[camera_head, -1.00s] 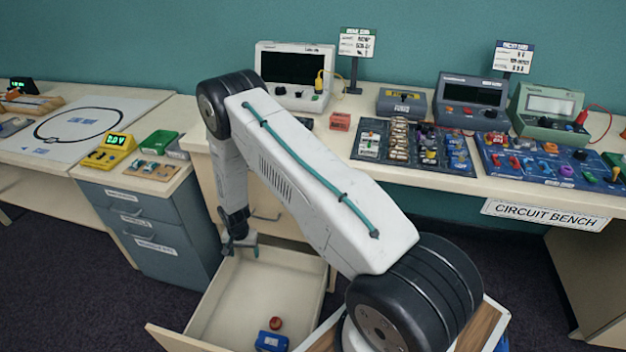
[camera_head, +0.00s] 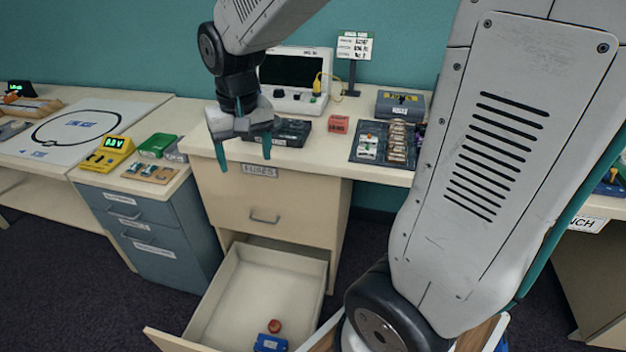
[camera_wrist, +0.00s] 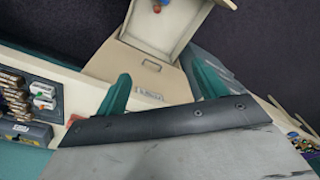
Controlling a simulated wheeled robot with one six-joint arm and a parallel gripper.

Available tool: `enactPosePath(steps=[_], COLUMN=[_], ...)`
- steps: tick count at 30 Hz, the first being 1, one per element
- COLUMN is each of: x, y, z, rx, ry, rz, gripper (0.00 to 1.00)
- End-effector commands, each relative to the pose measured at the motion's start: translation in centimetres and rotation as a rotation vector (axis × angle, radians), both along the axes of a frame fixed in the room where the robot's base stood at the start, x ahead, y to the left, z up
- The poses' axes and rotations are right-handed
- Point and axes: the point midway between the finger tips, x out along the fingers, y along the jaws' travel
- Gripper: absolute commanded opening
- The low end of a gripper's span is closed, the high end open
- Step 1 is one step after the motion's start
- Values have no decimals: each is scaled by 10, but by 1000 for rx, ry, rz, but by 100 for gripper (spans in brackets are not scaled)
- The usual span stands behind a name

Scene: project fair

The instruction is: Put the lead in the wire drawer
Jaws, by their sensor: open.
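My gripper (camera_head: 246,160) is open and empty, with teal fingers pointing down in front of the bench edge, above the drawer front labelled FUSES (camera_head: 225,200). Its fingers also show apart in the wrist view (camera_wrist: 163,78). Below it an open cream drawer (camera_head: 237,285) is pulled out; its own label is not visible. A small red object (camera_head: 274,326) and a blue box (camera_head: 270,343) lie in it. The drawer also shows in the wrist view (camera_wrist: 150,42). A yellow lead (camera_head: 318,82) hangs at the white meter (camera_head: 290,72); I cannot tell whether it is the task's lead.
A blue-grey cabinet (camera_head: 160,262) with shut, labelled drawers stands left of the open drawer. A dark box (camera_head: 292,133), a red block (camera_head: 339,124) and a fuse tray (camera_head: 370,148) sit on the bench. My arm hides the bench's right part.

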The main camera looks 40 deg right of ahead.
Motion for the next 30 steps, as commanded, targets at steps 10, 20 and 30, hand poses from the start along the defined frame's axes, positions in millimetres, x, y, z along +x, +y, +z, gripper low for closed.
enactPosePath(steps=[10, 20, 30], x=[-146, -201, -201], y=[2, 4, 4], z=[53, 53, 53], rx=[-19, -26, -26], ry=[-30, -30, -30], rz=[173, 245, 246], gripper=[71, 71, 71])
